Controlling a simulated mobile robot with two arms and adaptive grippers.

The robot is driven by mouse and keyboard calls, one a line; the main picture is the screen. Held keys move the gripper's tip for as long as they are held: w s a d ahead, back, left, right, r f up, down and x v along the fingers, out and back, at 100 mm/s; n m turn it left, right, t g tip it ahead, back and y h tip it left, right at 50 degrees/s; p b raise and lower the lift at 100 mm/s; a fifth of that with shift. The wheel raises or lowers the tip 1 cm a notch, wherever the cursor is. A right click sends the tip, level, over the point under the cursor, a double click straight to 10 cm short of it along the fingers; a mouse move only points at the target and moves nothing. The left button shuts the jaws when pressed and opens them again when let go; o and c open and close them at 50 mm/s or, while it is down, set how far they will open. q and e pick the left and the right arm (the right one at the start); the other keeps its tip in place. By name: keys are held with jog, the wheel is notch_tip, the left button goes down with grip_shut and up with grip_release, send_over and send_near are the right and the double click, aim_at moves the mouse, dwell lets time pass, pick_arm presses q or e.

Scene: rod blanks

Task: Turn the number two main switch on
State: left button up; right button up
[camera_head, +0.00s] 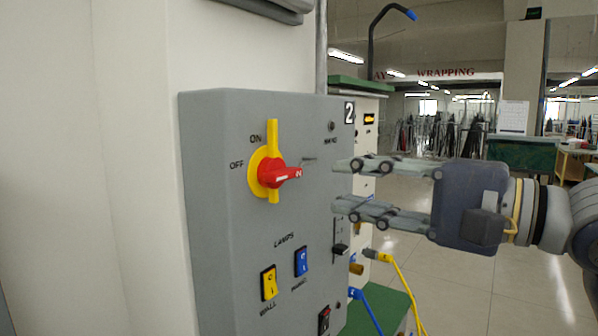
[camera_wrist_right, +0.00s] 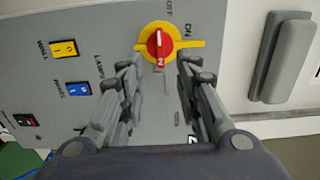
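The main switch is a red handle (camera_head: 284,174) on a yellow round plate with a vertical yellow bar (camera_head: 273,137), on a grey panel (camera_head: 222,215) marked with a number 2 (camera_head: 349,112). The handle lies sideways across the bar, in line with the OFF label; ON is printed above. In the right wrist view the handle (camera_wrist_right: 159,48) shows just beyond and between the fingertips. My right gripper (camera_head: 338,186) is open and empty, its fingers one above the other, right of the handle and apart from it. My left gripper is not in view.
Below the switch are a yellow lamp switch (camera_head: 269,283) and a blue one (camera_head: 301,261). A second cabinet with a green top (camera_head: 360,86) stands behind. Blue and yellow cables (camera_head: 402,275) hang at the right. A grey box (camera_wrist_right: 283,57) sits beside the panel.

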aim_at(291, 176)
jog(key=p+x, duration=0.3)
jog(key=x, duration=0.6)
jog(key=shift+w+a, duration=0.2)
jog(key=shift+a, duration=0.05)
jog(key=shift+c, duration=0.2)
grip_shut()
